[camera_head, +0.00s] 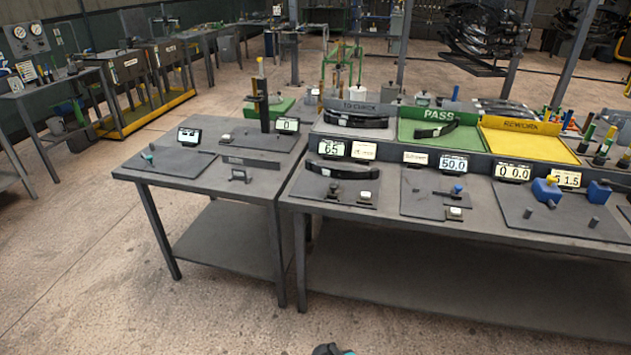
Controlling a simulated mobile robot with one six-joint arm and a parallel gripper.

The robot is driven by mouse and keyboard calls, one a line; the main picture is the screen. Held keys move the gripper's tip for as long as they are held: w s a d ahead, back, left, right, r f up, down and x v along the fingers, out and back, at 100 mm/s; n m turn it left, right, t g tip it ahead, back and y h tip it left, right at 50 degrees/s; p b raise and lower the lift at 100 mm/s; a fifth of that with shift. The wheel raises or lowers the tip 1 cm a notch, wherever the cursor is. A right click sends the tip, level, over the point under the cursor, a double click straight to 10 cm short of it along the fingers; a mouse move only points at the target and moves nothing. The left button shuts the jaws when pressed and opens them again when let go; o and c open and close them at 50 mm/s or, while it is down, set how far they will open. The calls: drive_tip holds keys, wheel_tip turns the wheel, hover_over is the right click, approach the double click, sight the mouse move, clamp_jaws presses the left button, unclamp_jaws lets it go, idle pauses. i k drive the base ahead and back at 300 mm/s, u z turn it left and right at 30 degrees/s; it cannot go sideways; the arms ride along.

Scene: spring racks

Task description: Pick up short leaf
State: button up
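Three dark, curved leaf-like strips show. One leaf (355,121) lies in the grey tray at the back, its label reading like "TO CHECK". One leaf (436,130) lies in the green tray marked PASS. One leaf (343,173) rests on a dark fixture at the front left of the right bench, below the "65" display. I cannot tell which is the short leaf. Only a small dark and teal piece, likely of my arm, shows at the bottom edge, well apart from the benches. My gripper's fingers are not in view.
The right bench (450,235) carries fixture plates, number displays and a yellow REWORK tray (524,139). The left bench (230,190) holds a flat plate, small fixtures and a dark upright post (262,95). The floor (100,270) in front is clear.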

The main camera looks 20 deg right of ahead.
sight(373, 174)
drive_tip(key=u, duration=0.2)
drive_tip(key=k, duration=0.55)
drive_tip(key=u, duration=0.75)
drive_tip(key=k, duration=0.55)
drive_tip(key=u, duration=0.3)
drive_tip(key=i, duration=0.65)
drive_tip(key=z, duration=0.5)
drive_tip(key=i, duration=1.55)
drive_tip(key=z, duration=0.1)
